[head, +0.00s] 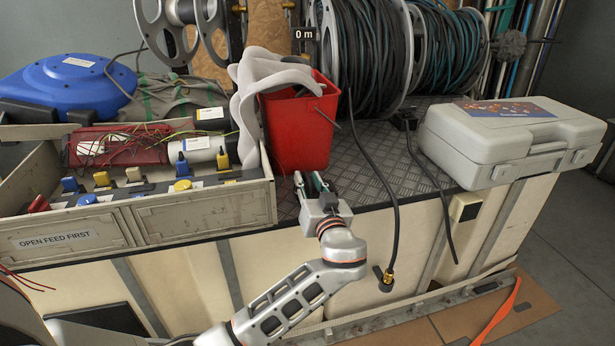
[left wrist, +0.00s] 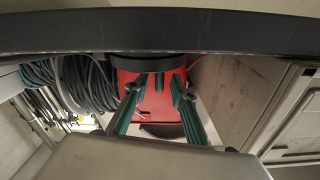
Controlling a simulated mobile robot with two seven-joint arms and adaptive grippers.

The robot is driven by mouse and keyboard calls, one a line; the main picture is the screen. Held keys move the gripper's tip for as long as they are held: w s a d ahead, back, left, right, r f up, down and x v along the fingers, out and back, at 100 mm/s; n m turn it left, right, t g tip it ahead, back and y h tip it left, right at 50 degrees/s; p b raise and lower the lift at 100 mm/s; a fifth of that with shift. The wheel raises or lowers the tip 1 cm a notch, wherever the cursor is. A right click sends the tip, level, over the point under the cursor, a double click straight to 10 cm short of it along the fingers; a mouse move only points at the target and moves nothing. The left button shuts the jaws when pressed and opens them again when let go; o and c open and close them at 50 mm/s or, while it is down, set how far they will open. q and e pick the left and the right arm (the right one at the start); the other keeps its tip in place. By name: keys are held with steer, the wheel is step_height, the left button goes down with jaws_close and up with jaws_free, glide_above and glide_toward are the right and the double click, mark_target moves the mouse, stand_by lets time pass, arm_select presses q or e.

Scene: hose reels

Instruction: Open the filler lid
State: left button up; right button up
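No part that I can surely name as the filler lid shows. A round yellow cap (head: 182,185) and a blue cap (head: 87,199) sit on the control tray (head: 205,213). A small black-faced box (head: 465,207) is on the cabinet front. My left gripper (head: 311,180) is at the front edge of the bench, just in front of the red bucket (head: 300,130). Its fingers are apart with nothing between them. The left wrist view shows the open teal-lined fingers (left wrist: 158,100) with the red bucket (left wrist: 155,75) beyond. My right gripper is not in view.
Hose reels (head: 365,50) stand at the back. A grey case (head: 505,135) lies on the right end of the bench. A black hose with a brass end (head: 388,276) hangs over the edge right of my gripper. The bench plate (head: 375,155) between bucket and case is mostly clear.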

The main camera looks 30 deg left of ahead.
arm_select(q)
steer(key=shift+x, duration=0.95)
steer(key=shift+w+a, duration=0.2)
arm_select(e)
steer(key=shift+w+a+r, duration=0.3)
arm_select(q)
jaws_close()
steer(key=shift+a, duration=0.1)
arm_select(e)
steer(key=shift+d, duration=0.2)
